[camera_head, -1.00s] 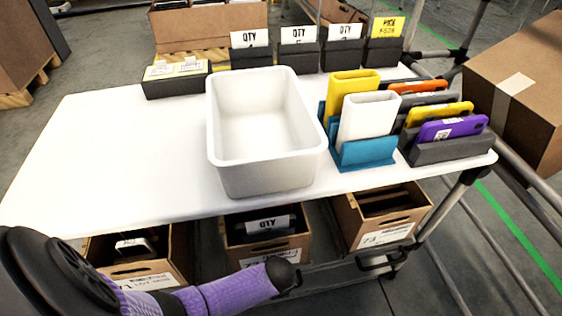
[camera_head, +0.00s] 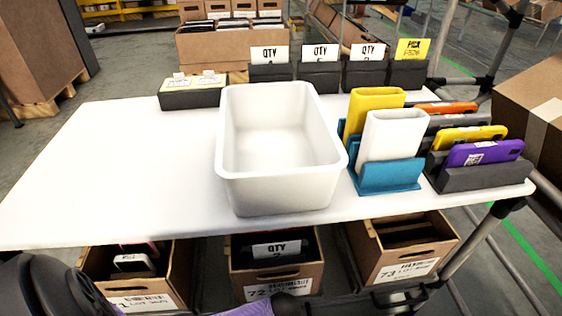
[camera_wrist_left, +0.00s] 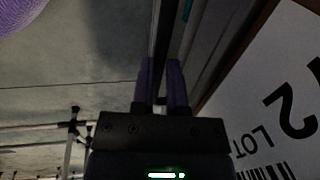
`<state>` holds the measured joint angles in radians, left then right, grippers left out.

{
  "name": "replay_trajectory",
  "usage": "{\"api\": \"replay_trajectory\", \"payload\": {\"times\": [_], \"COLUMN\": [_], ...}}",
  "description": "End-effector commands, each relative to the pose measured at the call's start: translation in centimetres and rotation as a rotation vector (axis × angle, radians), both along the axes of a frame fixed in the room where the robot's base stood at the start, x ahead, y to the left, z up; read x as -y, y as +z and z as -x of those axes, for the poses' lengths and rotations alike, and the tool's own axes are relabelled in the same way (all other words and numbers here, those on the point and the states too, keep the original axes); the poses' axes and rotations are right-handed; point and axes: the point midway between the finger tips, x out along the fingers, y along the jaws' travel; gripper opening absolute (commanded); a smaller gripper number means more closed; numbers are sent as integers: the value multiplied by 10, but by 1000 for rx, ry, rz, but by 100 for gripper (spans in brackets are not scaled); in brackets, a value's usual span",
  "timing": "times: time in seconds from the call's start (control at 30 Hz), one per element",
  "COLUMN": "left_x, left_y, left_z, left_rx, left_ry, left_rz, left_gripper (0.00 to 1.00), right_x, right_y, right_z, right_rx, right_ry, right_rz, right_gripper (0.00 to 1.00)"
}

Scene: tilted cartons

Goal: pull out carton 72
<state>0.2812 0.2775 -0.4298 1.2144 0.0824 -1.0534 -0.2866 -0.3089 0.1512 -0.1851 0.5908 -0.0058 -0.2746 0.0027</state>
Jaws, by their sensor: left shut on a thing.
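Carton 72 (camera_head: 310,272) is an open brown cardboard box under the table, the middle one of three. Its white front label reads 72 LOT, and a QTY card stands inside. In the left wrist view, part of the label (camera_wrist_left: 285,110) is large at the right. My left gripper (camera_wrist_left: 163,78) has purple fingers closed together on a thin edge beside the label, which looks like the carton's wall. In the head view the gripper is out of frame; a purple piece of my arm shows at the bottom edge. My right gripper is not in view.
A carton (camera_head: 187,268) stands to the left and carton 73 (camera_head: 392,262) to the right, both close by. The white table (camera_head: 110,190) overhangs them, with a white bin (camera_head: 280,192) and phone holders on top. Cart rails (camera_head: 480,235) run at the right.

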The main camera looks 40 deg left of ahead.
Motion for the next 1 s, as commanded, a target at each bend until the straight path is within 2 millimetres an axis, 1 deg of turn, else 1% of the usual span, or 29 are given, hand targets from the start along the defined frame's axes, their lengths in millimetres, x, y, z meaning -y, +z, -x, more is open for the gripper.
{"api": "replay_trajectory", "payload": {"times": [0.37, 0.67, 1.0], "left_x": [0, 0, 0], "left_y": [0, 0, 0], "left_z": [0, 0, 0], "left_rx": [0, 0, 0], "left_ry": [0, 0, 0], "left_rz": [0, 0, 0], "left_gripper": [0, 0, 0], "right_x": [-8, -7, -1], "right_y": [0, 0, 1], "right_z": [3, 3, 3], "right_rx": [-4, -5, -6], "right_ry": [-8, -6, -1], "right_rz": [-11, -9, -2], "right_gripper": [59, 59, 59]}}
